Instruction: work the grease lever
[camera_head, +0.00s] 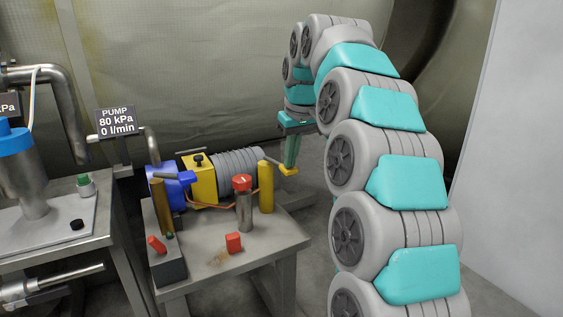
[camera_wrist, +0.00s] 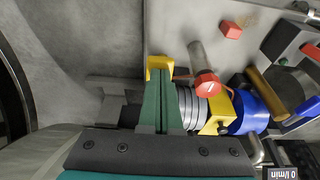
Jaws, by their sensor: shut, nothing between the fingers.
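My gripper (camera_head: 291,163) points down beyond the right end of the pump bench, its green fingers together and empty. At its tips is a small yellow lever end (camera_head: 289,171) on a rod from the machine, which I take for the grease lever. In the wrist view the shut fingers (camera_wrist: 159,72) overlap the yellow piece (camera_wrist: 158,62), hiding part of it. I cannot tell whether they touch it. The grey ribbed motor (camera_head: 240,163) with a yellow block (camera_head: 200,178) and a blue housing (camera_head: 163,186) lies left of the gripper.
A red-capped cylinder (camera_head: 243,205) and a brass post (camera_head: 266,187) stand close by on the bench (camera_head: 205,262). A red block (camera_head: 234,243) lies in front. A pump sign (camera_head: 116,121) reads 80 kPa, 0 l/min. Floor right of the bench looks clear.

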